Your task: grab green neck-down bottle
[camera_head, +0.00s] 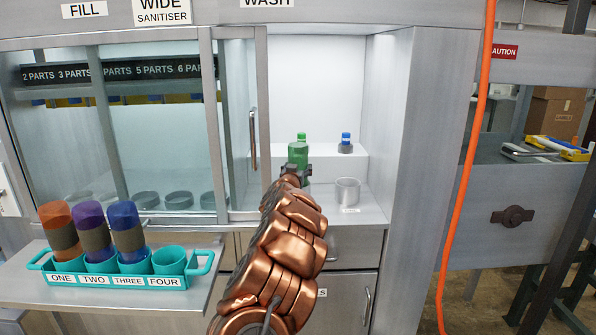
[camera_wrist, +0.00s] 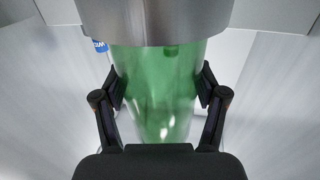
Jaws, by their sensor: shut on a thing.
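The translucent green bottle (camera_head: 298,153) is in the lit wash bay, in front of the white back step. In the wrist view the green bottle (camera_wrist: 155,100) fills the middle, with a wide grey band across its near end. My gripper (camera_wrist: 162,88) has one finger on each side of the bottle and is shut on it. In the head view my gripper (camera_head: 293,174) and arm hide much of the bottle's lower part.
A small blue-topped bottle (camera_head: 346,139) sits on the step behind. A teal caddy (camera_head: 206,262) at left holds orange, purple and blue bottles; slot FOUR is empty. The sliding glass door's edge (camera_head: 262,110) is close on the left.

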